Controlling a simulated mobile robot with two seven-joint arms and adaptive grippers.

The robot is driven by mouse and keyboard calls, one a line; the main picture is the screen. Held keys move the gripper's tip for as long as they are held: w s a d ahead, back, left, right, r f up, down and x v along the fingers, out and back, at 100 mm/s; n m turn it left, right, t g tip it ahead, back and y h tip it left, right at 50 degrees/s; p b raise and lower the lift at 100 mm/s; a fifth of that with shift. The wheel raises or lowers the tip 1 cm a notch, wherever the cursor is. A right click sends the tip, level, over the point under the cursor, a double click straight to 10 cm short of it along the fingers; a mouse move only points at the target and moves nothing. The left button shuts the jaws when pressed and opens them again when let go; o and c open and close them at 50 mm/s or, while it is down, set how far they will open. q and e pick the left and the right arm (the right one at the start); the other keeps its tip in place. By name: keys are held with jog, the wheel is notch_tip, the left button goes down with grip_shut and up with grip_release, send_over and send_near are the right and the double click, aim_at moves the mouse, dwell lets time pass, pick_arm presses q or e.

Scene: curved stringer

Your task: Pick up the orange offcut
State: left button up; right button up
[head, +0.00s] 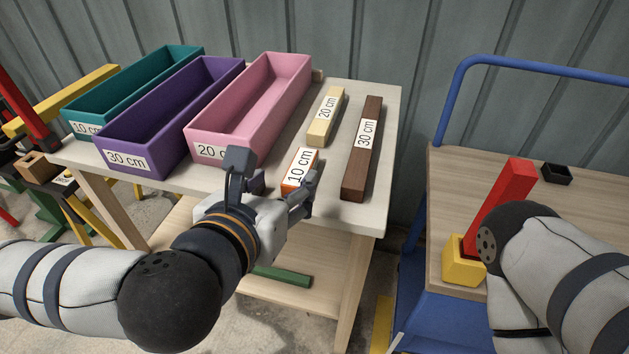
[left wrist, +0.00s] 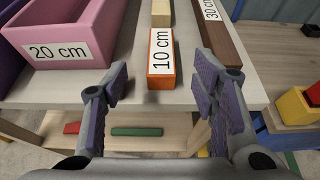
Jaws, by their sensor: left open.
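The orange offcut (head: 299,171) is a short block with a white "10 cm" label, lying near the front edge of the table. In the left wrist view the orange offcut (left wrist: 161,60) lies ahead, between the lines of the two fingers. My left gripper (head: 273,180) is open and empty, just in front of the offcut; in the left wrist view its fingers (left wrist: 158,88) are spread apart with purple pads. The fingers do not appear to touch the offcut. My right arm shows at the right of the head view, but its gripper is not visible.
A pale 20 cm block (head: 325,118) and a dark brown 30 cm block (head: 362,150) lie beside the offcut. Pink (head: 209,149), purple (head: 170,160) and teal (head: 75,122) bins stand left. A green bar (head: 284,276) lies on the lower shelf. A blue trolley (head: 463,80) stands right.

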aim_at(302, 163)
pick_arm(q)
jog(key=x, duration=0.8)
jog(key=shift+w+d, duration=0.15)
jog(key=shift+w, duration=0.15)
jog(key=c, duration=1.3)
